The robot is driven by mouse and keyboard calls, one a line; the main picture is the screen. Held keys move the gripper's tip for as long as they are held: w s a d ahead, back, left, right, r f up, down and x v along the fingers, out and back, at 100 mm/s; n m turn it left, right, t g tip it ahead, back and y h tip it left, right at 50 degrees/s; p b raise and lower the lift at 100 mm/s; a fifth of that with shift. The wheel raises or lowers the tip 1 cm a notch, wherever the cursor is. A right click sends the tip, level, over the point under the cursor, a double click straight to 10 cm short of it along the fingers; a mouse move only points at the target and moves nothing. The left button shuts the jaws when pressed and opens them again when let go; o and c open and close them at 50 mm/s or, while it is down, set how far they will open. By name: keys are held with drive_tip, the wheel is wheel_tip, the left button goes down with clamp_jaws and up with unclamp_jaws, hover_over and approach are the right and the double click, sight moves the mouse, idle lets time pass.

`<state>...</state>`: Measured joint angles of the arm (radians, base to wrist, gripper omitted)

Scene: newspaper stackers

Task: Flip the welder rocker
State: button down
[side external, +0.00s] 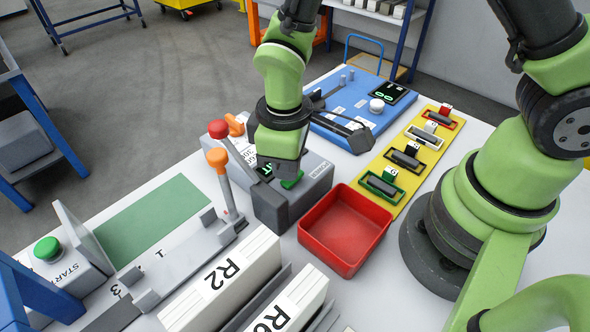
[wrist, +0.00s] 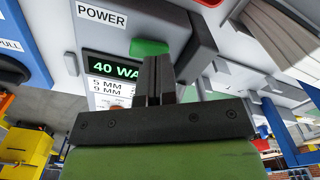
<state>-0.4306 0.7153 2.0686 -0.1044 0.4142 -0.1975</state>
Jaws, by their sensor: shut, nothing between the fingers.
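The welder is a grey box (side external: 318,184) with a POWER label and a green-lit display (side external: 263,166); the wrist view shows its label (wrist: 101,14) and the display reading "40 WA" (wrist: 112,67), partly covered. Its rocker is green (side external: 292,180), on top of the box, and shows in the wrist view (wrist: 150,47) just beyond my fingertips. My gripper (side external: 288,172) points down over the welder close to the rocker. Its fingers (wrist: 158,62) are shut together with nothing between them. I cannot tell whether they touch the rocker.
A red-knobbed lever (side external: 219,129) and an orange-knobbed lever (side external: 217,158) rise left of the welder. A red bin (side external: 345,232) sits to its right. A blue panel (side external: 372,95) lies behind, and a yellow board (side external: 424,160) with slots is at the right.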

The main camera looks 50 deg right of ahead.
drive_tip(key=shift+r, duration=3.05)
drive_tip(key=s+d+r+m+t+y, duration=0.1)
drive_tip(key=s+d+r+m+t, duration=0.2)
drive_tip(key=r, duration=0.5)
drive_tip(key=s+d+r+m+t+y, duration=0.1)
drive_tip(key=s+d+r+m+t, duration=0.3)
drive_tip(key=s+d+r+m, duration=0.2)
wheel_tip(320, 180, up, 3)
drive_tip(key=shift+s+f+m, duration=0.1)
drive_tip(key=shift+s+m, duration=0.4)
drive_tip(key=shift+s, duration=0.6)
